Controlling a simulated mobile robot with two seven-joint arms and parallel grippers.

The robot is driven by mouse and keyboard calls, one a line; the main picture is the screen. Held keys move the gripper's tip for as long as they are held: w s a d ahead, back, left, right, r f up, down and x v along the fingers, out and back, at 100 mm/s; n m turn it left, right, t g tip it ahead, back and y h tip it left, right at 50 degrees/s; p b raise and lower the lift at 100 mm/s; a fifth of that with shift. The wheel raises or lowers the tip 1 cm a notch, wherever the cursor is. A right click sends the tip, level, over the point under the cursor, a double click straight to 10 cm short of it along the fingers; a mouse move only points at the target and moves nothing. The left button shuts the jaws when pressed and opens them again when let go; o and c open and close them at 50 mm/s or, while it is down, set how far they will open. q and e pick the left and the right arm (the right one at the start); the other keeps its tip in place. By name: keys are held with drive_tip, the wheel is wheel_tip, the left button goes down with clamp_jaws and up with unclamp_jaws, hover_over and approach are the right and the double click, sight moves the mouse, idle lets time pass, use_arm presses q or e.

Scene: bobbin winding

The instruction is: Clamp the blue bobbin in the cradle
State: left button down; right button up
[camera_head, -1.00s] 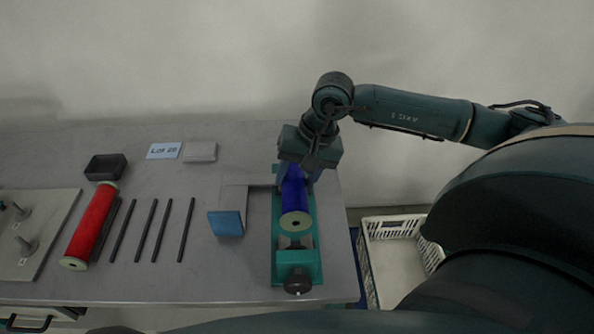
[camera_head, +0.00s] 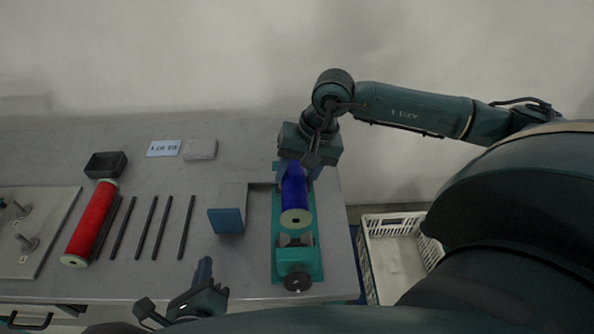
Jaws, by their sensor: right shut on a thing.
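The blue bobbin (camera_head: 295,195) lies lengthwise over the green cradle (camera_head: 278,235), its pale end flange facing me. The cradle has a dark knob (camera_head: 297,282) at its near end, with a grey clamp piece between knob and bobbin. A gap shows between the clamp piece and the bobbin's near flange. My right gripper (camera_head: 298,172) is shut on the bobbin's far part, and its wrist hides that end. My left gripper (camera_head: 204,272) is partly in view at the table's front edge, left of the cradle; its jaw opening is unclear.
A blue-faced block (camera_head: 228,220) stands left of the cradle. Further left are several dark rods (camera_head: 146,228), a red bobbin (camera_head: 92,224), a black tray (camera_head: 106,165), a label card (camera_head: 163,148) and a pegged board (camera_head: 52,225). A white crate (camera_head: 365,262) is beyond the table's right edge.

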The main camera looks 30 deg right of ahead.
sight(224, 218)
use_arm(q)
drive_tip(key=d+m, duration=0.1)
drive_tip(key=m, duration=0.4)
drive_tip(key=s+d+m, duration=0.1)
drive_tip(key=m, duration=0.1)
drive_tip(key=shift+d+r+m+h, duration=0.25)
drive_tip(key=shift+d+m+h, duration=0.05)
drive_tip(key=shift+d+h, duration=0.1)
drive_tip(key=shift+r+x, duration=0.25)
drive_tip(key=shift+x, duration=0.8)
drive_tip(key=shift+r+x, duration=0.25)
drive_tip(key=shift+x, duration=0.85)
drive_tip(key=shift+r+x, duration=0.25)
drive_tip(key=shift+x, duration=0.8)
drive_tip(key=shift+w+d, duration=0.1)
drive_tip(key=shift+w, duration=0.1)
drive_tip(key=shift+w+d+r, duration=0.1)
drive_tip(key=shift+w+d, duration=0.35)
drive_tip(key=shift+w, duration=0.3)
drive_tip(key=shift+w+d+f, duration=0.1)
drive_tip(key=shift+w+d, duration=0.4)
drive_tip(key=shift+w, duration=0.3)
drive_tip(key=shift+w+d+r, duration=0.1)
drive_tip(key=shift+w+d, duration=0.35)
drive_tip(key=shift+w, duration=0.3)
use_arm(e)
drive_tip(key=shift+f, duration=2.95)
